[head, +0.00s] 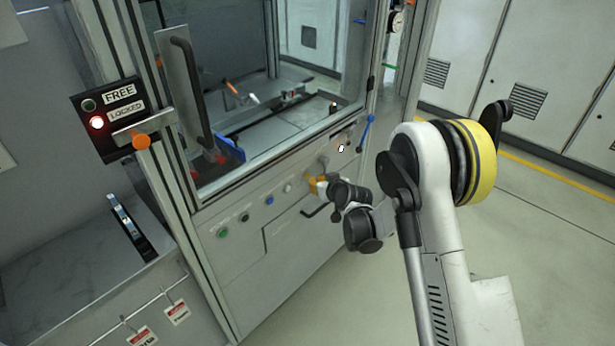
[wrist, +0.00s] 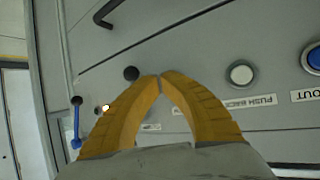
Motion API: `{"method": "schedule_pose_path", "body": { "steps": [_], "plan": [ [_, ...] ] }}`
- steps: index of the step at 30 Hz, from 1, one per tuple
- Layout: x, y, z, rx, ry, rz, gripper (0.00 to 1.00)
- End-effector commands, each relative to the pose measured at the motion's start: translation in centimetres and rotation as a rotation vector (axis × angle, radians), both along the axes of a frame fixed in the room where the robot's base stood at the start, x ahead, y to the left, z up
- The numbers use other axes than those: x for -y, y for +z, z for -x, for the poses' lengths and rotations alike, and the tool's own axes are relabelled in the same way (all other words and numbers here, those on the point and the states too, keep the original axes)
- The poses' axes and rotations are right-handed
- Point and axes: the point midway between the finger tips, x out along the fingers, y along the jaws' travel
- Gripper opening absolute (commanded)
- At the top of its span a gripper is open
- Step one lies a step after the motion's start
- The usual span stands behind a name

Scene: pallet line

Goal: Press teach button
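The machine's front panel (head: 275,235) carries a row of buttons. No label reading TEACH is legible in either view, so I cannot tell which is the teach button. My gripper (head: 313,184) is in front of the panel, just right of the white button (head: 288,187). In the wrist view its yellow fingers (wrist: 161,77) are shut with the tips together, holding nothing. A black knob (wrist: 131,73) shows just left of the tips. The white button (wrist: 241,74), labelled PUSH BACK, is to the right. A small lit spot (wrist: 106,107) is at left. Labels behind the fingers are partly hidden.
Green (head: 222,232), black (head: 245,217) and blue (head: 269,200) buttons lie further left. A blue lever (head: 365,130) sticks out at the right. The FREE/LOCKED box (head: 107,115) has a red light beside LOCKED. Open floor (head: 545,240) is at right.

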Motion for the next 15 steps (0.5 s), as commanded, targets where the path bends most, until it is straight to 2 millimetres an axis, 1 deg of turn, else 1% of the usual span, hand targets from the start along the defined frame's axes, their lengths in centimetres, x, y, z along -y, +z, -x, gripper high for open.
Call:
{"method": "schedule_pose_path", "body": {
  "steps": [10,15],
  "plan": [
    [-0.03,0.00,-0.01,0.000,0.000,0.000,0.00],
    [-0.38,-0.01,-0.31,0.000,0.000,0.000,0.00]
  ]
}}
